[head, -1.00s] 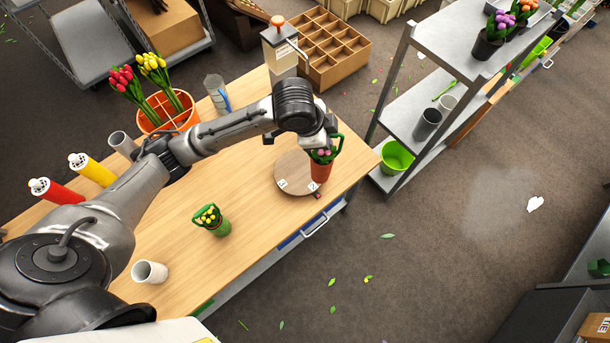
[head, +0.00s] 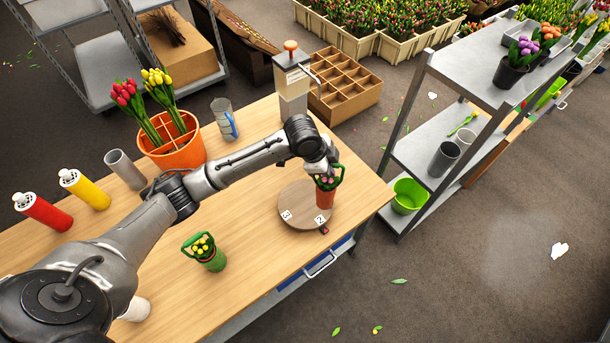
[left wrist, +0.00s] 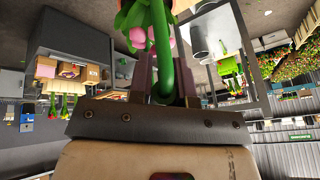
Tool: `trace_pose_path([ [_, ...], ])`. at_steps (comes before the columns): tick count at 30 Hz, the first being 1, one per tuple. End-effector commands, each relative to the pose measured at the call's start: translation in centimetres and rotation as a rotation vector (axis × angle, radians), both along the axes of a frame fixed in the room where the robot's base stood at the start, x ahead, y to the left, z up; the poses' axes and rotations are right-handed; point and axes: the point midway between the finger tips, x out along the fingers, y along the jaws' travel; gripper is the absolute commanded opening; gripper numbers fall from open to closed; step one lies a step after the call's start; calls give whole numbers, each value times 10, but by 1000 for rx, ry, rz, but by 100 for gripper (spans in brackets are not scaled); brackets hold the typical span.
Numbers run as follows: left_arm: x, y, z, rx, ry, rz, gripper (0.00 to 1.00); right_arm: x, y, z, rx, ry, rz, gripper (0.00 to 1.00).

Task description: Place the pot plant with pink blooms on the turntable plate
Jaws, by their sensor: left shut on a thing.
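The pot plant with pink blooms (head: 325,198) has a terracotta-orange pot, pink flowers and a green loop handle. It is upright at the right part of the round wooden turntable plate (head: 292,212) on the table; I cannot tell whether its base touches the plate. My left gripper (head: 331,170) is shut on the green handle from above. The plate bears small white number labels. My right gripper is not in view.
A yellow-bloomed pot plant (head: 205,252) stands on the table left of the plate. An orange bucket of tulips (head: 180,150), a clear jug (head: 222,118), a grey dispenser (head: 292,85) and red and yellow bottles stand farther back. A metal shelf (head: 440,150) is to the right.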

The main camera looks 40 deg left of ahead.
Motion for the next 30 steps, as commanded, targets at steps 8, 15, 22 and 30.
trace_pose_path([
  [8, -4, 53, -30, 1, 2, 3, 0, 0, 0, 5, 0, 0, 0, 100],
  [15, -6, 73, -43, 0, 0, 0, 0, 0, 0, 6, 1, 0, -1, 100],
  [22, -6, 75, -51, -1, -1, 0, 0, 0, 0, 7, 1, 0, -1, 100],
  [30, -6, 76, -82, 0, 0, 1, 0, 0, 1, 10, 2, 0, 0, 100],
])
